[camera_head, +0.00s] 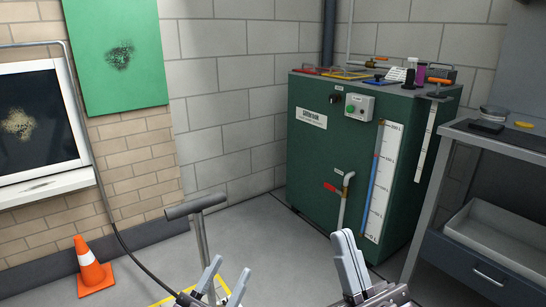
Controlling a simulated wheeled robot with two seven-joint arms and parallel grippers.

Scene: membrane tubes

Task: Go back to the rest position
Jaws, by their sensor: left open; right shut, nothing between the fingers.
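My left gripper (226,275) is low in the middle of the head view, its two fingers apart with nothing between them. It appears in front of the foot of a grey T-handled post (200,232); I cannot tell the gap between them. My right gripper (347,242) is to the right of it at the bottom of the view. Its fingers are together, pointing up, and hold nothing. It appears in front of the floor and the lower part of the green tank cabinet (312,170), with no contact visible. Most of both arms is out of view.
An orange cone (92,268) stands at the lower left by the brick wall. A black hose (112,222) runs down to the floor. A grey workbench (500,143) with a tray (490,235) beneath is at the right. Bare floor (265,235) lies before the cabinet.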

